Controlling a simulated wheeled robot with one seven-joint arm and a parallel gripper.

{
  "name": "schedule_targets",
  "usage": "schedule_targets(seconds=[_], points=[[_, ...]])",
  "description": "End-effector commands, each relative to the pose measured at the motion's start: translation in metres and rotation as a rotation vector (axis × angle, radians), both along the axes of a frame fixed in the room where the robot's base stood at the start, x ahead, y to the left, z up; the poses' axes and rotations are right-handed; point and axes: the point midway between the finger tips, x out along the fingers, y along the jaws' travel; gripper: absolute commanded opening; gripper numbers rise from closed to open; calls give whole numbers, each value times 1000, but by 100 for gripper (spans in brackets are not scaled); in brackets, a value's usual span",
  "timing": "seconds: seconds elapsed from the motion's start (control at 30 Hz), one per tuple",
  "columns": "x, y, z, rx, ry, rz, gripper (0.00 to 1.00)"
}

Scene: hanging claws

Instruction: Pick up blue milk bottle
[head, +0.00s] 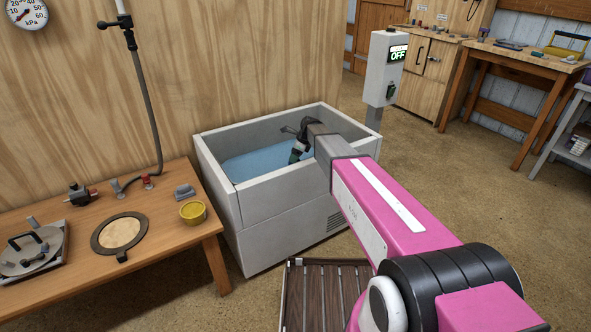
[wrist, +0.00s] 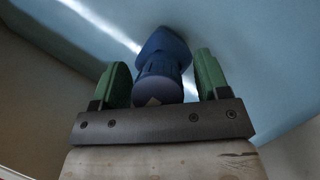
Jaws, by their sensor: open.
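The blue milk bottle (wrist: 164,55) shows in the wrist view against the light blue inside of the tank. Its round end, with a small pale patch, faces the camera between the two green fingers. My gripper (wrist: 161,72) is open, with one finger on each side of the bottle. Small gaps show beside it, and neither finger clearly touches it. In the head view my gripper (head: 297,152) reaches down inside the white tank (head: 285,205). I cannot make out the bottle there.
The tank's raised walls surround my gripper, and blue water or lining (head: 255,163) shows inside. A control box reading OFF (head: 386,68) stands at the tank's back right. A wooden table (head: 165,262) with a yellow bowl (head: 193,212) is on the left. A slatted wooden platform (head: 325,295) lies in front.

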Motion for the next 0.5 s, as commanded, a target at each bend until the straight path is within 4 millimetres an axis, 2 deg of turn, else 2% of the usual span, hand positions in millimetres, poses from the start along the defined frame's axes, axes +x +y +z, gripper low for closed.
schedule_targets(seconds=[0.1,0.13,0.2,0.3,0.37,0.4,0.5], points=[[0,0,0,0,0,0,69],[0,0,1,0,0,0,62],[0,0,1,0,0,0,39],[0,0,1,0,0,0,11],[0,-1,1,0,0,0,11],[0,0,1,0,0,0,7],[0,0,1,0,0,0,7]])
